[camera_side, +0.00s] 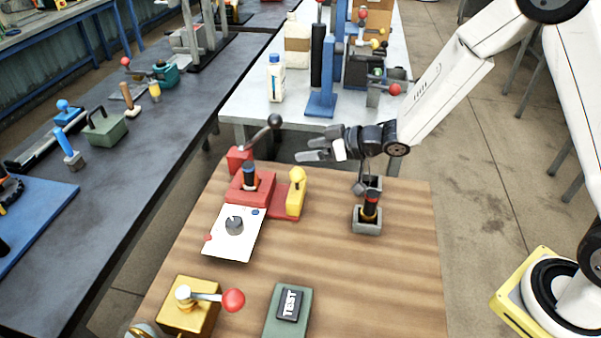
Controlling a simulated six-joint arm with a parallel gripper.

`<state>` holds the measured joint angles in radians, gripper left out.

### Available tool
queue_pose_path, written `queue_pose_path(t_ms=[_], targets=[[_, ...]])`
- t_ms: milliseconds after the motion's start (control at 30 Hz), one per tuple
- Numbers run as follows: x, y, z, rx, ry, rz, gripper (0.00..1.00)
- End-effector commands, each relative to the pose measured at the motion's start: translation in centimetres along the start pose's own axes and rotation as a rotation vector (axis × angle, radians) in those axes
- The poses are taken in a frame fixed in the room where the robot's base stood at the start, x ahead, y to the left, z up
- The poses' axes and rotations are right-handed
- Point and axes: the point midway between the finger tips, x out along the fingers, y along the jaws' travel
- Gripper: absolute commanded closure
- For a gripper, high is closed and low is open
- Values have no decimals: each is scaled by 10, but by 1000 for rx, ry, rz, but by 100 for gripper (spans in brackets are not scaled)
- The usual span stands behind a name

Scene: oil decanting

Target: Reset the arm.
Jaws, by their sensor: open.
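My gripper (325,149) hangs above the far part of the wooden table, at the end of my white arm. Its fingers point left and are apart, with nothing between them.
On the wooden table (330,260) are a white panel with a dark knob (234,226), a yellow box with a red-ball lever (190,306) and a green block marked TEST (288,310). A grey table (250,105) behind holds bottles and a blue press (321,100).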

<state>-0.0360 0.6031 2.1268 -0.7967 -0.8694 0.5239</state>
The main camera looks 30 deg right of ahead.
Motion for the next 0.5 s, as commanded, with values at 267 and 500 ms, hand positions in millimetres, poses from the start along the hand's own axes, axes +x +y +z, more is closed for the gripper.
queue_pose_path(t_ms=[267,500], targets=[[-7,6,-1,-3,-27,56,11],[-38,25,6,3,-144,233,11]])
